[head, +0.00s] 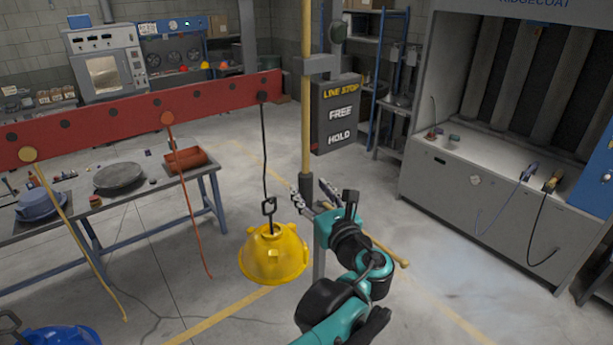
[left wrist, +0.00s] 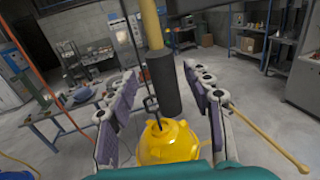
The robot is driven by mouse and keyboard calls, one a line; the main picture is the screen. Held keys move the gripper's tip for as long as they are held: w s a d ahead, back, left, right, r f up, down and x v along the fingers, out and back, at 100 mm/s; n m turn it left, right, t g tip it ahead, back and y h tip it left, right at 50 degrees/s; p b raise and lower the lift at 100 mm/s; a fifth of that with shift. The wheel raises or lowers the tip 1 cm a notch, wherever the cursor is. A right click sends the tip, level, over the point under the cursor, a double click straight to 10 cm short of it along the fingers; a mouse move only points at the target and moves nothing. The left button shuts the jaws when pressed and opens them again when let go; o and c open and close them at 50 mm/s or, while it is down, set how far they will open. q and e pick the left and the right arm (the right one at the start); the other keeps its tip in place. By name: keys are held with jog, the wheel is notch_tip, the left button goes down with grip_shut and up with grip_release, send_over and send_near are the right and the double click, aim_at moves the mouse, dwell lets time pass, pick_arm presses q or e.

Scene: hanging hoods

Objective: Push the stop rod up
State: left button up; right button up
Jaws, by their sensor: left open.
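The stop rod (head: 306,110) is a yellow vertical pole with a dark sleeve at its lower end. It passes through a grey bracket and hangs beside the red beam. In the left wrist view the dark sleeve (left wrist: 163,85) appears between the two finger rows. My left gripper (head: 311,192) is open at the sleeve's lower end, with a finger on either side in the picture. It also shows in the left wrist view (left wrist: 160,75). I cannot tell whether either finger touches the sleeve. My right gripper is not in view.
A yellow hood (head: 273,255) hangs from the red beam (head: 130,118), just left of my gripper. A slanted yellow bar (head: 385,247) is close on the right. A workbench (head: 140,215) is left.

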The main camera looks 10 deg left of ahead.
aim_at(308, 186)
pick_arm(q)
jog(key=x, duration=0.4)
jog(key=shift+w+d+p, duration=0.1)
jog(key=shift+w+p, duration=0.15)
jog(key=shift+p, duration=0.1)
jog(key=shift+s, duration=0.15)
grip_shut()
